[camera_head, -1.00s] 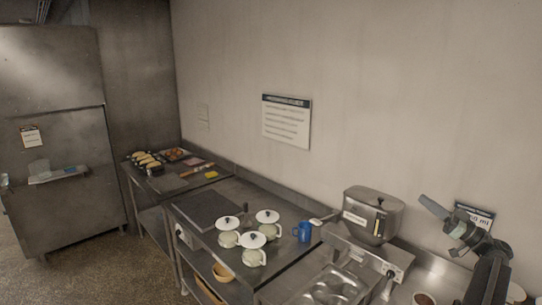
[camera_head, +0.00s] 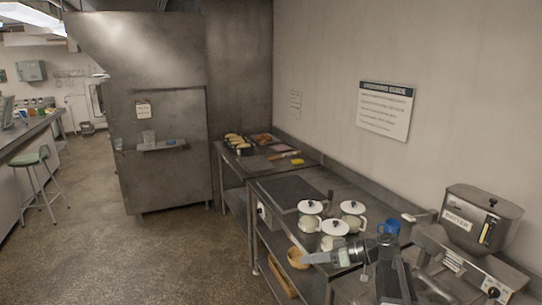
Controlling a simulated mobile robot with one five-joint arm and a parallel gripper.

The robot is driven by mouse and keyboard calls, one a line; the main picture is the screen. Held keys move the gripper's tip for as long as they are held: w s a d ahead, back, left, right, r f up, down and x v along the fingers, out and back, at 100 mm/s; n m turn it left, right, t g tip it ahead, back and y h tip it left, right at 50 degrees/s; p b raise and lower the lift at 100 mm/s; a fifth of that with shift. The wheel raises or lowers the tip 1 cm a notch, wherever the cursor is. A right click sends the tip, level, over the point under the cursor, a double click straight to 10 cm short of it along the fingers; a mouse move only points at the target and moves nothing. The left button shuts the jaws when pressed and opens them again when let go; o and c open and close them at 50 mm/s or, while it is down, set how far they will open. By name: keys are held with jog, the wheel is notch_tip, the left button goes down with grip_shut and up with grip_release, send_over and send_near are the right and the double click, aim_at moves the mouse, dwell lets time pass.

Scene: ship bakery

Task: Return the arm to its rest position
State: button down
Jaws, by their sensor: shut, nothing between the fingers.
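My arm (camera_head: 393,280) rises from the bottom edge, right of centre. Its end is bent over to the left, and my gripper (camera_head: 308,258) points left in front of the counter. The gripper looks shut and empty. The lower part of the arm is cut off by the frame.
A batter machine (camera_head: 480,219) is at the right. A steel cabinet (camera_head: 160,110) and stool (camera_head: 38,170) stand further back. The floor (camera_head: 180,250) at left is clear.

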jog(key=s+a+f+m+g+h+b, duration=0.1)
jog(key=s+a+f+g+h, duration=0.15)
jog(key=s+a+f, duration=0.4)
jog(key=s+a+f+m+g+h+b, duration=0.15)
jog(key=s+f+h, duration=0.25)
jog(key=f, duration=0.5)
jog(key=s+d+f+m+h, duration=0.3)
jog(key=d+m+h, duration=0.4)
jog(key=d, duration=0.4)
jog(key=shift+d+f+m+t, duration=0.2)
jog(key=shift+d+m+t, duration=0.2)
jog(key=shift+m, duration=0.15)
jog(key=shift+a, duration=0.15)
